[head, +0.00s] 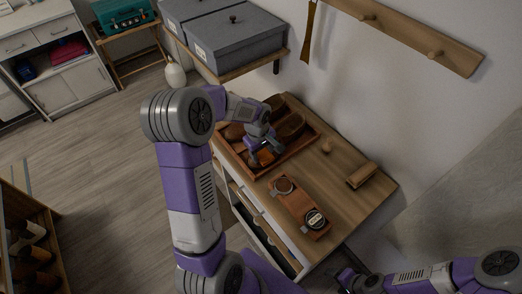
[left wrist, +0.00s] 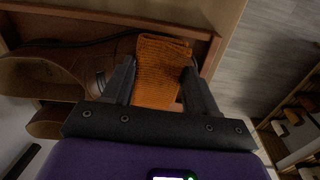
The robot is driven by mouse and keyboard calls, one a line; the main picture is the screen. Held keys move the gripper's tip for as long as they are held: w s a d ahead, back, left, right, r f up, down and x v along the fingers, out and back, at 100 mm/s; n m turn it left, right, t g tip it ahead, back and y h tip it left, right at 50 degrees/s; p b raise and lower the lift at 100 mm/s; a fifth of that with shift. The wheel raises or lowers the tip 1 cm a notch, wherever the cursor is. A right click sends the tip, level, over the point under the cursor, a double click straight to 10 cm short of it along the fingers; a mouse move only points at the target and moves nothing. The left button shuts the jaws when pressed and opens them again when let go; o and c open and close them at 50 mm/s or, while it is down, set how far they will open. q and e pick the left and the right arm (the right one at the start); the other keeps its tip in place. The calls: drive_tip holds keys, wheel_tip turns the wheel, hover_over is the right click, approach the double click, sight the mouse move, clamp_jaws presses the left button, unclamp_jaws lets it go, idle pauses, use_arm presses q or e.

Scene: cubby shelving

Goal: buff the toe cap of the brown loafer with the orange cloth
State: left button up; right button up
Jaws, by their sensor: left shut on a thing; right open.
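My left gripper (head: 263,146) is shut on the orange cloth (head: 266,157) at the front part of the wooden tray (head: 299,149). In the left wrist view, the ribbed cloth (left wrist: 160,72) stands between the two fingers (left wrist: 158,80), its far end near the tray's wall (left wrist: 205,45). Brown shoes lie in the tray, one (head: 291,125) behind the gripper and another (head: 234,131) left of it, partly hidden by my arm. My right gripper (head: 346,277) is open and empty, low in front of the cabinet.
The tray stands on a wooden cabinet top (head: 335,195). A wooden brush (head: 361,175) lies at the right. Grey boxes (head: 235,42) sit on a shelf behind.

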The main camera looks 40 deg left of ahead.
use_arm(q)
drive_tip(key=shift+w+a+p, duration=0.15)
drive_tip(key=shift+w+a, duration=0.05)
drive_tip(key=shift+a, duration=0.5)
drive_tip(key=shift+w+a+p, duration=0.2)
drive_tip(key=shift+w+a, duration=0.05)
drive_tip(key=shift+a, duration=0.4)
drive_tip(key=shift+w+a+p, duration=0.15)
drive_tip(key=shift+w+a, duration=0.05)
drive_tip(key=shift+a, duration=0.5)
drive_tip(key=shift+d, duration=0.1)
drive_tip(key=shift+s+d+r+b, duration=0.1)
drive_tip(key=shift+s+d+b, duration=0.2)
drive_tip(key=shift+d, duration=0.7)
drive_tip(key=shift+s+d+b, duration=0.15)
drive_tip(key=shift+s+d, duration=0.25)
drive_tip(key=shift+d, duration=0.55)
drive_tip(key=shift+w+a, duration=0.2)
drive_tip(key=shift+a, duration=0.3)
drive_tip(key=shift+w+a, duration=0.15)
drive_tip(key=shift+a, duration=0.35)
drive_tip(key=r+p, duration=0.4)
drive_tip(key=r, duration=0.1)
drive_tip(key=r+p, duration=0.2)
drive_tip(key=shift+s+a+r, duration=0.15)
drive_tip(key=shift+s+r, duration=0.25)
